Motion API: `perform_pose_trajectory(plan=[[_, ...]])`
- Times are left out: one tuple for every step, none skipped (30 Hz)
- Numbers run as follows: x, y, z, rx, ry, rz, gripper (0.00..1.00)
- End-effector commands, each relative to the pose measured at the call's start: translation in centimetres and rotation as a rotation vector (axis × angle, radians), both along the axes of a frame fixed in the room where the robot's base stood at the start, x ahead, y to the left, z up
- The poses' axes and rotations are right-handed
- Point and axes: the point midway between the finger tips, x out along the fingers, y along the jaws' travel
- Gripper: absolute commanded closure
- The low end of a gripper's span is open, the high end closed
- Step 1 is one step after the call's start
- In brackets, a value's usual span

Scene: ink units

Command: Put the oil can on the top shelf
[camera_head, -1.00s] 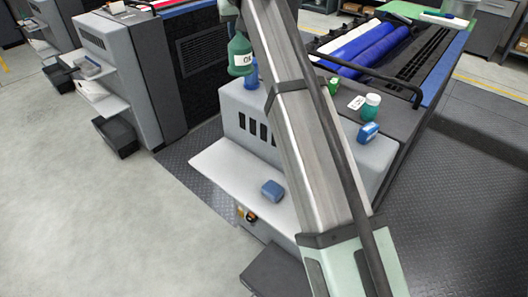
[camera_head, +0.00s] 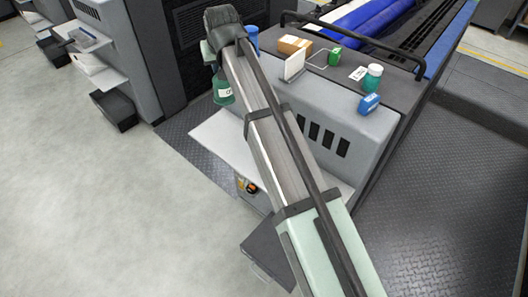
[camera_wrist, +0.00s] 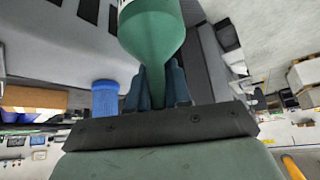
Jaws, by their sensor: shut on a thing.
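The oil can (camera_head: 223,92) is a dark green bottle with a white label. It hangs roughly upright in the head view, in front of the grey unit's left end and above the white shelf (camera_head: 203,132). My gripper (camera_wrist: 158,78) is shut on its narrow green neck in the wrist view, where the can (camera_wrist: 152,35) shows upside down. The fingertips are mostly hidden in the head view. The white shelf juts from the unit's front, and a dark grey shelf (camera_head: 264,252) sits lower. My arm covers much of the white shelf.
On the unit's top stand a blue cup (camera_head: 252,40), cardboard box (camera_head: 294,46), white panel (camera_head: 294,65), green box (camera_head: 335,56), teal jar (camera_head: 372,77) and blue box (camera_head: 368,104). The white shelf's left end looks bare.

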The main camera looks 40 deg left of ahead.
Motion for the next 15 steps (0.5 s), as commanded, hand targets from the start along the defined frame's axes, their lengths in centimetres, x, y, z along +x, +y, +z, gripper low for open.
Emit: perform_pose_trajectory(plan=[[-0.1,-0.2,-1.6,-0.001,0.001,0.0,1.0],[-0.1,-0.2,-2.4,-0.002,0.001,0.0,1.0],[0.0,-0.1,-3.3,0.0,0.0,0.0,1.0],[0.0,-0.1,-3.9,-0.001,0.001,0.0,1.0],[0.0,-0.1,-4.5,-0.001,0.001,0.0,1.0],[0.0,-0.1,-5.2,0.0,0.0,0.0,1.0],[0.0,0.0,-5.7,0.001,-0.001,0.0,1.0],[0.0,0.0,-6.1,0.001,-0.001,0.0,1.0],[0.0,0.0,-6.5,0.0,0.0,0.0,1.0],[0.0,0.0,-6.8,0.001,-0.001,0.0,1.0],[0.0,0.0,-7.0,0.001,-0.001,0.0,1.0],[0.0,0.0,-7.3,0.002,-0.001,0.0,1.0],[0.0,0.0,-7.5,0.002,-0.001,0.0,1.0],[0.0,0.0,-7.7,0.002,-0.001,0.0,1.0],[0.0,0.0,-8.1,0.002,-0.001,0.0,1.0]])
